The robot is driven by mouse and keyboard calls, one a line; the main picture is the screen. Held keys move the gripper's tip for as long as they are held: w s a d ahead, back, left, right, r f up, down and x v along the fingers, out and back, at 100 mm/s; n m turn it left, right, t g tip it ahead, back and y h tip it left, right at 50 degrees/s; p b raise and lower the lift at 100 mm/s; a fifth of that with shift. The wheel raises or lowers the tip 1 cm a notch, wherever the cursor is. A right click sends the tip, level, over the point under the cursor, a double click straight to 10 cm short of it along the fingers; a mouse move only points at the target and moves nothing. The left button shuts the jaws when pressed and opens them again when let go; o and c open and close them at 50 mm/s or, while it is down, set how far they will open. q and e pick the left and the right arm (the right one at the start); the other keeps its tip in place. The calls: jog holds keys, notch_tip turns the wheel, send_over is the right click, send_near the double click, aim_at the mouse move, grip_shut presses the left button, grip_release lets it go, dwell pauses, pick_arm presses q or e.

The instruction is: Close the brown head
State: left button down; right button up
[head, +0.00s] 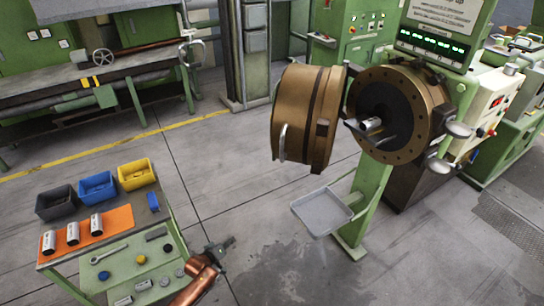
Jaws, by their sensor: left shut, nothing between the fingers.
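The brown head (292,112) is a thick round drum with a dark band and a pale curved handle (283,142) on its left face. It hangs swung out to the left of the extruder's round brown flange (428,112), joined by a dark hinge at the top. The flange's dark opening is exposed, with a silvery cylinder (371,124) at its centre. My left gripper (230,243) is shut and empty, low in the picture beside the cart, well below the head and apart from it. My right gripper is not in view.
A green cart (133,262) at lower left carries several bins, silvery cylinders on an orange mat and small tools. A grey tray (321,212) sticks out from the green extruder stand (372,190). Open grey floor lies between cart and head.

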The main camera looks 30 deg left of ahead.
pick_arm(q)
jog(key=w+d+r+n+t+h+p, duration=0.15)
jog(key=w+r, duration=0.25)
jog(key=r, duration=0.9)
jog(key=w+d+r+n+t+h+p, duration=0.15)
jog(key=w+r, duration=0.35)
jog(key=r, duration=0.8)
jog(key=w+d+r+n+t+p, duration=0.1)
jog(key=w+d+r+t+p, duration=0.2)
jog(key=r, duration=1)
jog(key=w+d+f+p, duration=0.1)
jog(key=w+d, duration=0.3)
jog(key=w, duration=0.7)
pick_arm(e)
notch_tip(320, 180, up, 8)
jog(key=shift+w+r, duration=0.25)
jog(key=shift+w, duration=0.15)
pick_arm(q)
jog(key=shift+d, duration=0.15)
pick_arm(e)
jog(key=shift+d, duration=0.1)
